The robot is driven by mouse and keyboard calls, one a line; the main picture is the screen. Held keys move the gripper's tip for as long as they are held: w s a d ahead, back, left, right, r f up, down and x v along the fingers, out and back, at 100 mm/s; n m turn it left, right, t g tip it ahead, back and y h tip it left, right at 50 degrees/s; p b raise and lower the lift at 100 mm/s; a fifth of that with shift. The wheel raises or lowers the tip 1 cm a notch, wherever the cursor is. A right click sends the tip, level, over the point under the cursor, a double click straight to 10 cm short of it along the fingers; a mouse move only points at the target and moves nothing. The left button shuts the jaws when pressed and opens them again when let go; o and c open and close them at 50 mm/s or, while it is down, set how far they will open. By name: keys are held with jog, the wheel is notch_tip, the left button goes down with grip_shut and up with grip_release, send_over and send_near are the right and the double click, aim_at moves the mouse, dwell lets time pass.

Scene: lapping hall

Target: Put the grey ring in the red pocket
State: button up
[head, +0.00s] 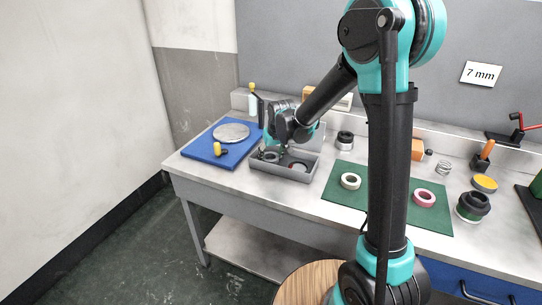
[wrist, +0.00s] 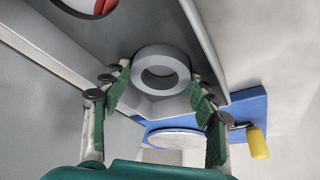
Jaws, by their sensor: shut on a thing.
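The grey ring (wrist: 143,78) is between the two fingers of my gripper (wrist: 159,84) in the wrist view, its hole facing the camera. My gripper (head: 270,150) is shut on it, inside or just over the left part of the grey case (head: 283,177); the exact height is unclear. The ring (head: 271,157) shows small below the gripper in the head view. A round red pocket (wrist: 104,6) with a pale rim is cut off at the top of the wrist view. It seems to be the small round spot (head: 299,167) in the case's right part.
The case walls stand close around my gripper.

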jog(key=shift+s+f, duration=0.1)
jog(key=shift+f, duration=0.1)
jog(key=shift+f, duration=0.2)
jog(key=shift+c, duration=0.8)
jog(key=o, duration=1.4)
jog(key=shift+f, duration=0.1)
jog(key=shift+r, duration=0.5)
jog(key=v, duration=1.2)
